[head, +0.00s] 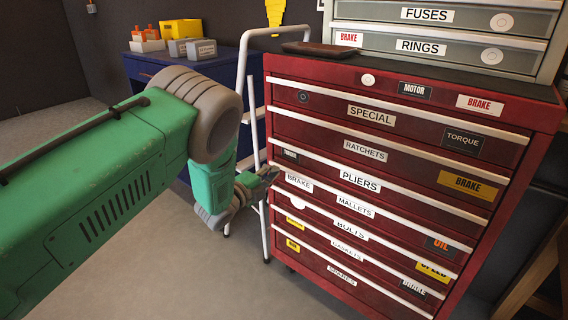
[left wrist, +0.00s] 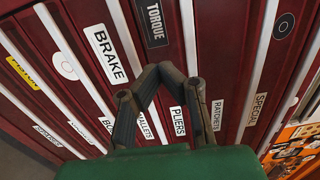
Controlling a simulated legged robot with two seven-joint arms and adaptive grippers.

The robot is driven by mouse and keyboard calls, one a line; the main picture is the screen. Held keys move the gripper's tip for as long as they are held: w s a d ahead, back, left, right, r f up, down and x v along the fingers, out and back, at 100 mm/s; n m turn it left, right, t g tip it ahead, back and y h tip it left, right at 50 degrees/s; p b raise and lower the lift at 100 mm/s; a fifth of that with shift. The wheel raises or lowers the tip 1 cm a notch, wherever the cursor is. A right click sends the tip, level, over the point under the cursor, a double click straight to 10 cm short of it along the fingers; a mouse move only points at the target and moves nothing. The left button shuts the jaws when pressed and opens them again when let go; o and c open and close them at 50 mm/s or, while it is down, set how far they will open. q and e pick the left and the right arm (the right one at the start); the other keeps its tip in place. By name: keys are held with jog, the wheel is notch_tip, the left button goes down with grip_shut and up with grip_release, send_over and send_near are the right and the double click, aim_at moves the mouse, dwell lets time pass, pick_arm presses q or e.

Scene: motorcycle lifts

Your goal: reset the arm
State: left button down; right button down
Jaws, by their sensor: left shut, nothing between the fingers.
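My left arm comes in from the left in the head view. Its gripper (head: 266,175) is in front of the left edge of the red tool chest (head: 395,150), at about the height of the drawers labelled PLIERS and BRAKE. In the left wrist view the two dark fingers of the left gripper (left wrist: 162,70) come together at their tips, with nothing between them. The labelled chest drawers (left wrist: 185,60) fill the view behind them. I cannot tell whether the fingertips touch the chest. My right gripper is in neither view.
A grey drawer cabinet (head: 440,33) and a dark flat item (head: 318,49) rest on top of the chest. A white ladder-like frame (head: 249,90) stands left of it. A blue cabinet (head: 145,68) with boxes stands behind. Grey floor (head: 190,270) is open at lower left.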

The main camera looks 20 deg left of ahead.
pick_arm(q)
jog(key=s+a+f+n+g+y+p, duration=0.1)
jog(key=s+f+n+g+y+p, duration=0.4)
jog(key=s, duration=0.8)
jog(key=s+a+f+n+g+p, duration=0.1)
jog(key=s+a+f+n+g, duration=0.15)
jog(key=s+f+n, duration=0.8)
jog(key=s+d+r+n+g+p, duration=0.1)
jog(key=s+g, duration=0.3)
jog(key=s, duration=0.9)
jog(key=s+d+r+n+g+p, duration=0.2)
jog(key=s+d+r+n+g, duration=0.1)
jog(key=s, duration=1)
jog(key=shift+d+r+n+g+y+p, duration=0.3)
jog(key=shift+r+n+g, duration=0.45)
jog(key=shift+g, duration=0.2)
